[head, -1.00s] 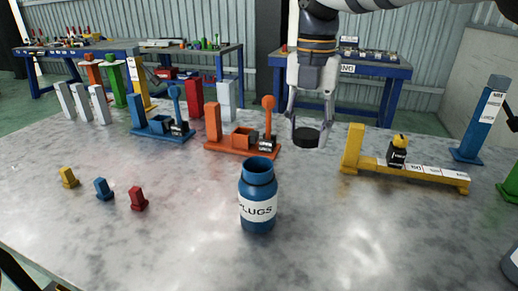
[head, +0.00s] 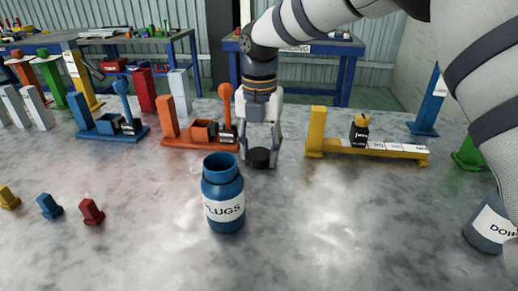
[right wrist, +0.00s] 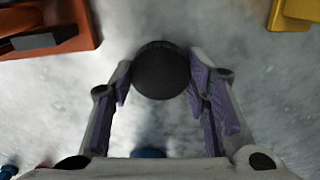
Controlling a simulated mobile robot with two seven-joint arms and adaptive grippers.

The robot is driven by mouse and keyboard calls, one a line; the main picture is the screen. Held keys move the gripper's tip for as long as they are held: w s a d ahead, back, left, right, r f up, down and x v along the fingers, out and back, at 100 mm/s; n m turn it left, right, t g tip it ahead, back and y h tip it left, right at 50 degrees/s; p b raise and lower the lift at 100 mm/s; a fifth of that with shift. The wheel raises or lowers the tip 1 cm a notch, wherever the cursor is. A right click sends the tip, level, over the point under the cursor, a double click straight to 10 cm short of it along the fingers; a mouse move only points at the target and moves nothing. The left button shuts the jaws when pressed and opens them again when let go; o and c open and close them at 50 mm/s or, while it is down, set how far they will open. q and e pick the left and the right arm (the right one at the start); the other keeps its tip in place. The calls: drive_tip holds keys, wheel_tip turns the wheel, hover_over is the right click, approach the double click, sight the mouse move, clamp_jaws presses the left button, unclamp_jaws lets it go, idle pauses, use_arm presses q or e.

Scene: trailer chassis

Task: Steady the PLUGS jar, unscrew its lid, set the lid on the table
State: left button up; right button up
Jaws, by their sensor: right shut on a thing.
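The blue PLUGS jar (head: 223,192) stands upright on the grey table (head: 310,230), its mouth open and uncovered. The black round lid (head: 260,157) is behind and to the right of the jar. My right gripper (head: 260,150) points down and is shut on the lid, apart from the jar. In the right wrist view, the lid (right wrist: 162,70) sits between the two fingertips (right wrist: 160,75). The lid is at or just above the table; I cannot tell if it touches. My left gripper is not in view.
An orange fixture (head: 195,142) stands left of the lid and a yellow fixture (head: 370,149) to its right. Red (head: 91,211), blue and yellow pegs lie at left. A DOWELS-type jar (head: 488,228) is at the right edge. The table right of the PLUGS jar is clear.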

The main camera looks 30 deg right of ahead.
sight(259, 153)
drive_tip(key=o, duration=1.3)
drive_tip(key=shift+f, duration=0.15)
wheel_tip(259, 153, up, 12)
drive_tip(key=shift+r, duration=0.15)
